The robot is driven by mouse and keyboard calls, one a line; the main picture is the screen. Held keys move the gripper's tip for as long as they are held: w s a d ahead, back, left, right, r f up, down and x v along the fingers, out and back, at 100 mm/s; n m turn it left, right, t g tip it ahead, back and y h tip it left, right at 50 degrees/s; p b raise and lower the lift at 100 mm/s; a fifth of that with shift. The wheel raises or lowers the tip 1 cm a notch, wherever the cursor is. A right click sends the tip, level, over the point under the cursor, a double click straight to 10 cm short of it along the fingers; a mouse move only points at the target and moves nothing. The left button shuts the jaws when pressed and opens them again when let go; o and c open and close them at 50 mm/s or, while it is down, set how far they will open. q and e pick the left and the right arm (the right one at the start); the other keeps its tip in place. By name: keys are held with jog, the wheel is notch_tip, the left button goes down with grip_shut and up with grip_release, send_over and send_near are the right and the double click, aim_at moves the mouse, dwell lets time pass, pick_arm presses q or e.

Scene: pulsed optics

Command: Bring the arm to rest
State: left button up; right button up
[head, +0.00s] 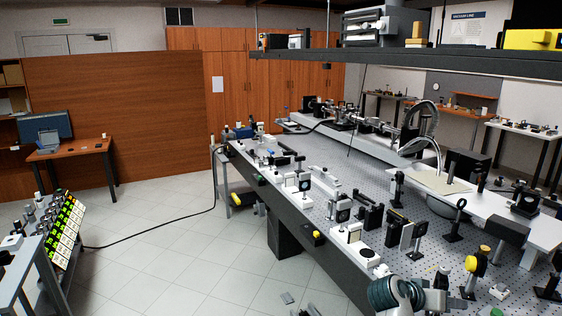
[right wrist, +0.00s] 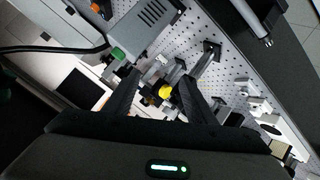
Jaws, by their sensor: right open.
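My right gripper (right wrist: 160,82) shows in the right wrist view with its two dark fingers spread apart. Nothing is held between them. Beyond the fingers, a yellow round part (right wrist: 165,91) and small optical mounts show on the perforated table. In the head view, part of my right arm (head: 398,293) shows at the bottom edge, over the near end of the optical table (head: 330,195). The fingers cannot be made out there. My left gripper is in neither view.
Mounts and posts crowd the table, including a yellow-faced mount (head: 476,265) right of my arm. A grey box (right wrist: 148,25) with a cable shows in the wrist view. A dark shelf (head: 400,60) hangs above. The tiled floor (head: 170,250) at left is mostly clear.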

jog(key=s+a+f+n+t+y, duration=0.1)
jog(key=s+a+f+n+y, duration=0.3)
jog(key=s+f, duration=0.5)
jog(key=s+a+f+n+y, duration=0.2)
jog(key=s+a+f, duration=0.4)
jog(key=s+f, duration=0.2)
jog(key=s+a+f+n+y, duration=0.1)
jog(key=s+a+y, duration=0.1)
jog(key=s+a, duration=0.35)
jog(key=s+a+n+g+y, duration=0.1)
jog(key=s+a+y, duration=0.15)
jog(key=s, duration=0.65)
jog(key=s+a+f+n+y, duration=0.1)
jog(key=s+a, duration=0.4)
jog(key=s, duration=0.2)
notch_tip(320, 180, down, 33)
jog(key=g+b, duration=0.1)
jog(key=b, duration=0.4)
jog(key=s+d+f+b, duration=0.1)
jog(key=s+f+b, duration=0.1)
jog(key=s+f, duration=0.7)
jog(key=s+d+f+g+b, duration=0.1)
jog(key=s+d+f+b, duration=0.1)
jog(key=s+f, duration=0.7)
notch_tip(320, 180, down, 6)
jog(key=shift+s+d+r+n+g+b, duration=0.2)
jog(key=shift+s+n+g+b, duration=0.15)
jog(key=shift+b, duration=0.45)
